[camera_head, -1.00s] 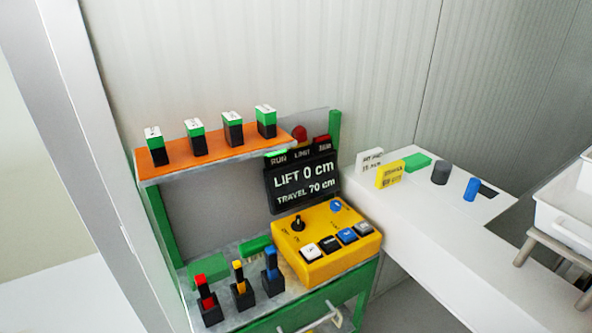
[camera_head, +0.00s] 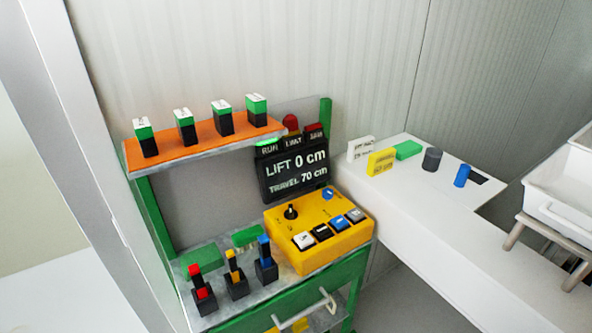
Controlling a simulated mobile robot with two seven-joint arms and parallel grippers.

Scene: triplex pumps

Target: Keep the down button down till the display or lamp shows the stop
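The yellow control box (camera_head: 318,232) sits on the green cart's lower top. Along its front edge is a row of buttons: a white one (camera_head: 303,241), a black one (camera_head: 321,231), a blue one (camera_head: 338,222) and a grey one (camera_head: 355,215). Their markings are too small to read, so I cannot tell which is down. A black knob (camera_head: 291,212) and a blue knob (camera_head: 327,193) are behind them. The black display (camera_head: 292,174) reads "LIFT 0 cm" and "TRAVEL 70 cm". Above it, the RUN lamp (camera_head: 267,143) is lit green. Neither gripper is in view.
An orange shelf (camera_head: 205,136) holds several green-and-black blocks. Red, yellow and blue topped black pieces stand on the cart (camera_head: 220,309) left of the box. A white counter (camera_head: 420,215) at right bears labels, a green block and cylinders. White bins (camera_head: 560,185) stand far right.

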